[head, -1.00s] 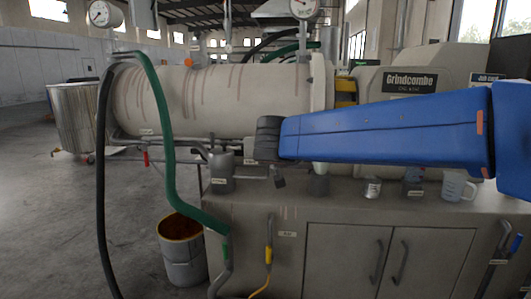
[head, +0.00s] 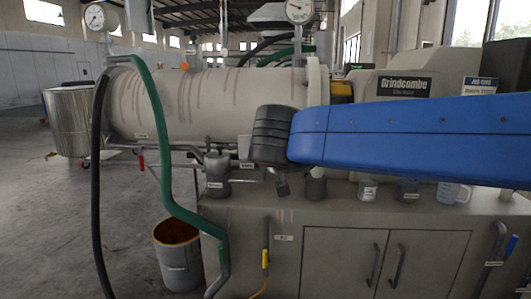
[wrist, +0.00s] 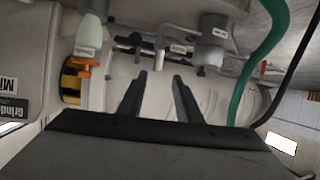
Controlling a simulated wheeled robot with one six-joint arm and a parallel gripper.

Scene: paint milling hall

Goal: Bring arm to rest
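My arm's blue link (head: 420,140) reaches in from the right edge in the head view, in front of the mill and above the bench. It ends in a dark ribbed wrist part (head: 271,136). My gripper's fingers cannot be made out in the head view. In the wrist view my gripper (wrist: 161,78) shows two dark fingers standing apart with nothing between them. The pale mill drum lies beyond them.
A grey cabinet bench (head: 340,212) carries several cups and a clear jug (head: 450,193). Behind is the horizontal mill drum (head: 190,105). A green hose (head: 165,165) hangs at left, near a bucket (head: 180,260) and a steel drum (head: 70,122). Open floor lies at left.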

